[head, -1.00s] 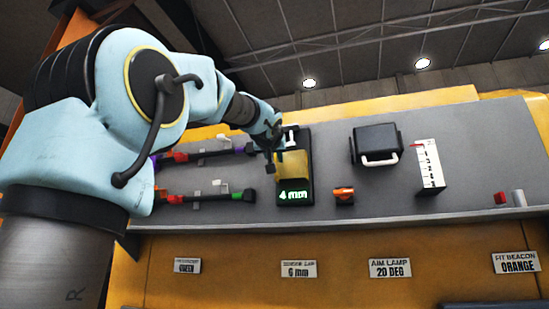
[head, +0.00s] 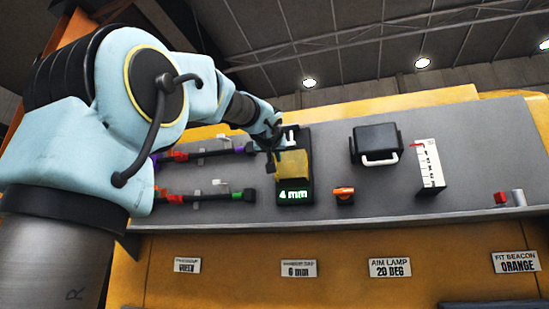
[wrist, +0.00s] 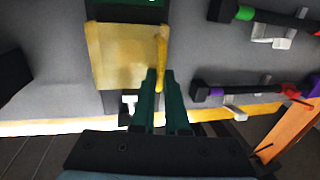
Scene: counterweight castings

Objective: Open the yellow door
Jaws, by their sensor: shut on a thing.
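The yellow door (head: 293,164) is a small panel on a black housing on the grey sloped panel, above a green display reading 4 mm. In the wrist view the yellow door (wrist: 122,55) shows face on, with an upright yellow bar handle (wrist: 161,48) along its right side. My gripper (wrist: 160,76) has its two dark green fingers on either side of the handle's lower end, shut on it. In the head view my gripper (head: 269,155) is at the door's left edge and partly hides it. Whether the door stands ajar is hard to tell.
Black bars with coloured ends (head: 205,195) lie left of the door. An orange-topped knob (head: 344,195), a black box with a white handle (head: 377,145) and a white scale (head: 430,165) stand to the right. Labels line the yellow front below.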

